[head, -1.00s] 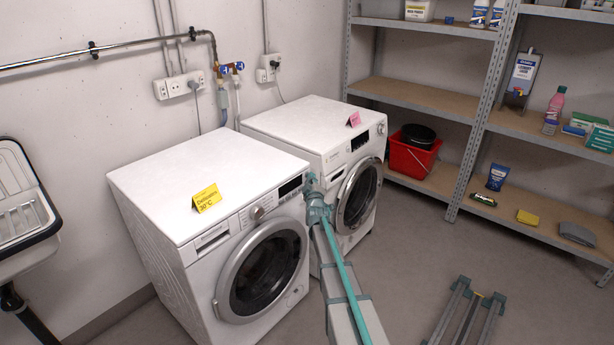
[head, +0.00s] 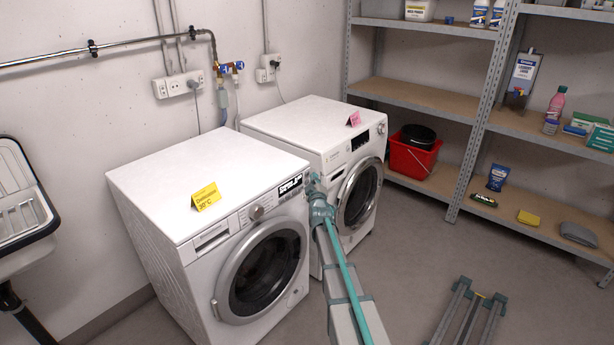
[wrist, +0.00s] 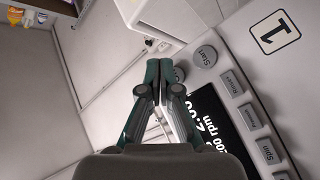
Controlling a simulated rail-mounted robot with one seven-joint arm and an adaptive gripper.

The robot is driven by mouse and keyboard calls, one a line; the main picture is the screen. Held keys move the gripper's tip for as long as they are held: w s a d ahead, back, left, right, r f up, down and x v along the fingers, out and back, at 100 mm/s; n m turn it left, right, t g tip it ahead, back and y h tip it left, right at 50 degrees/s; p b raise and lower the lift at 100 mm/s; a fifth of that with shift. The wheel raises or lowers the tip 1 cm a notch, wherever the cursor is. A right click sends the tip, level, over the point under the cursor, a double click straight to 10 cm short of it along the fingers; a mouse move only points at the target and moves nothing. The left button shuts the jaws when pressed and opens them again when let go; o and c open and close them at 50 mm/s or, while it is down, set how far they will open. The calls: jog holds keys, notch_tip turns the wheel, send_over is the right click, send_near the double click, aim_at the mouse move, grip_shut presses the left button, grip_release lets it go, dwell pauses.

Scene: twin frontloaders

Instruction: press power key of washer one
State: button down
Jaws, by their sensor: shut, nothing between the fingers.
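The left front-loader (head: 215,160) has a lit display (head: 290,185) at the right of its panel. In the wrist view a label "1" (wrist: 276,31) marks this panel, so it is washer one. The lit display (wrist: 212,122) shows white text, with a round Start button (wrist: 204,56) and keys such as Rinse and Spin (wrist: 268,152) beside it. My gripper (head: 314,182) is at the panel's right end. In the wrist view my gripper (wrist: 166,68) has its fingertips together and empty, close to Start. I cannot make out the power key; the fingers may hide it.
A second front-loader (head: 318,117) with a pink card (head: 353,119) stands close at the right. A yellow card (head: 206,196) stands on washer one. Shelves (head: 420,97) with a red bucket (head: 410,155) are at the back right. The floor in front is mostly clear.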

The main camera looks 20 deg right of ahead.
jog(key=shift+s+d+b, duration=0.45)
jog(key=shift+s+b, duration=0.2)
jog(key=shift+s, duration=0.2)
jog(key=shift+s+d+b, duration=0.5)
jog(key=shift+s+b, duration=0.1)
jog(key=shift+s, duration=0.25)
jog(key=shift+s+d+b, duration=0.45)
jog(key=shift+s+b, duration=0.2)
jog(key=shift+s, duration=0.2)
jog(key=shift+s, duration=0.1)
jog(key=shift+s+d, duration=0.25)
jog(key=shift+s, duration=0.1)
jog(key=s+d+p, duration=0.5)
jog(key=s, duration=0.4)
jog(key=shift+s+p, duration=0.3)
jog(key=shift+p, duration=0.1)
dwell(3.5)
